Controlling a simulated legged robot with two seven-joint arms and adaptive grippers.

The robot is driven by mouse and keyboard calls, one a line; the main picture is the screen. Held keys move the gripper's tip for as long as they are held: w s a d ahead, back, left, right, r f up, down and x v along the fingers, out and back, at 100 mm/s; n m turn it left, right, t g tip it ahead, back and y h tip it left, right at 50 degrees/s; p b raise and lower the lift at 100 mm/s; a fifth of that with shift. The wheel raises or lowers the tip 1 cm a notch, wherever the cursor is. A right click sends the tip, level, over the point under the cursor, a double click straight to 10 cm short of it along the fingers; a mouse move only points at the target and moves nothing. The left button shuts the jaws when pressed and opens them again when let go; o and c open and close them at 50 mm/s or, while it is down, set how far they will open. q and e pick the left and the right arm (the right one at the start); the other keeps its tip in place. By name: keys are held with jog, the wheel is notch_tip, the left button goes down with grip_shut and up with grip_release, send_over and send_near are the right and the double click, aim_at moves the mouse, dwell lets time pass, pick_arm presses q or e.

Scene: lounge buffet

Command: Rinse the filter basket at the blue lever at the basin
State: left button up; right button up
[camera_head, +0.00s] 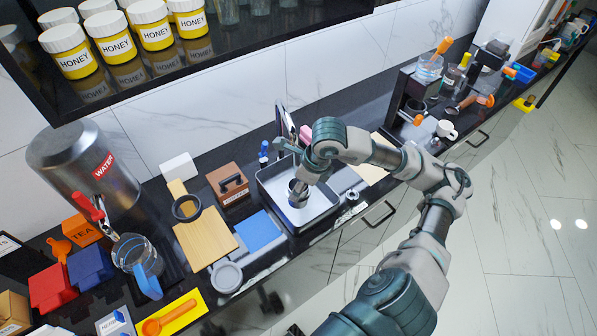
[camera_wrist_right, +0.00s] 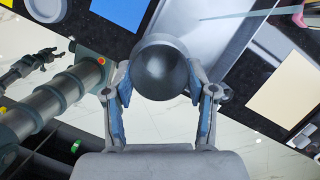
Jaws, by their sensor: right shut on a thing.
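The grey metal basin (camera_head: 331,215) is a shallow rectangular tray set in the black counter. My right gripper (camera_head: 303,184) reaches over it. In the right wrist view the gripper (camera_wrist_right: 163,97) is shut on a dark, round metal bowl-like thing, which looks like the filter basket (camera_wrist_right: 161,72). In the head view the basket (camera_head: 297,198) is low over the basin, partly hidden by the gripper. A small blue upright piece, apparently the blue lever (camera_head: 264,149), stands at the basin's back left. My left gripper (camera_wrist_right: 42,60) seems to show small at the wrist view's left edge; its fingers are unclear.
Left of the basin are a blue mat (camera_head: 260,232), a wooden board (camera_head: 207,238) and a brown box (camera_head: 227,182). A small metal ring (camera_head: 352,195) lies to the right. A coffee machine (camera_head: 408,100) stands farther right. Honey jars (camera_head: 68,50) fill the shelf above.

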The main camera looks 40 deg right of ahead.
jog(key=shift+a, duration=0.15)
jog(key=shift+a+r, duration=0.15)
jog(key=s+a+r+p, duration=0.3)
jog(key=p, duration=0.1)
jog(key=shift+a+r, duration=0.35)
jog(key=shift+a, duration=0.05)
dwell(0.3)
